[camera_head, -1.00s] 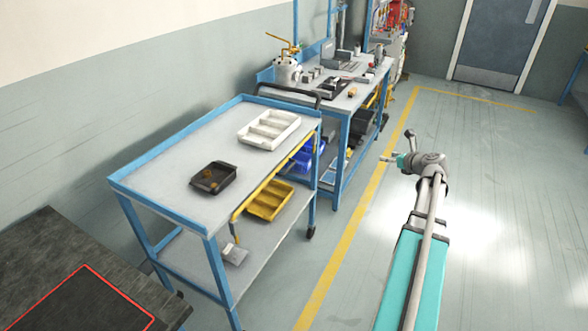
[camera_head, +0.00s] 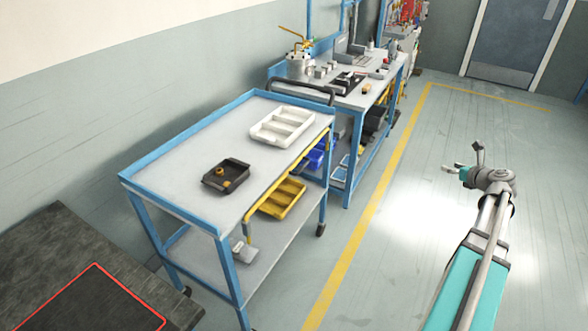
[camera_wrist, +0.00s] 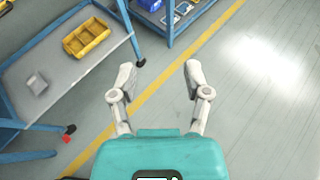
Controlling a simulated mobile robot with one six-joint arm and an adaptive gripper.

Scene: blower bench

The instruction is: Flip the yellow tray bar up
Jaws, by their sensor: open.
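The yellow tray bar (camera_head: 308,153) runs along the right-hand long side of the blue and grey cart (camera_head: 165,158), just under its top edge. It slopes with that edge and hangs low, down beside the shelf space. My gripper (camera_head: 463,160) is in the air over the floor, well to the right of the cart and apart from the bar. In the wrist view my gripper (camera_wrist: 158,80) has its two fingers spread, with only floor and a yellow line between them. I cannot make out the bar in the wrist view.
A yellow tray (camera_head: 282,198) sits below the cart top; it also shows in the wrist view (camera_wrist: 86,40). A white tray (camera_head: 282,126) and a black tray (camera_head: 226,175) stand on top. A workbench (camera_head: 372,92) stands behind. The floor between cart and arm is clear.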

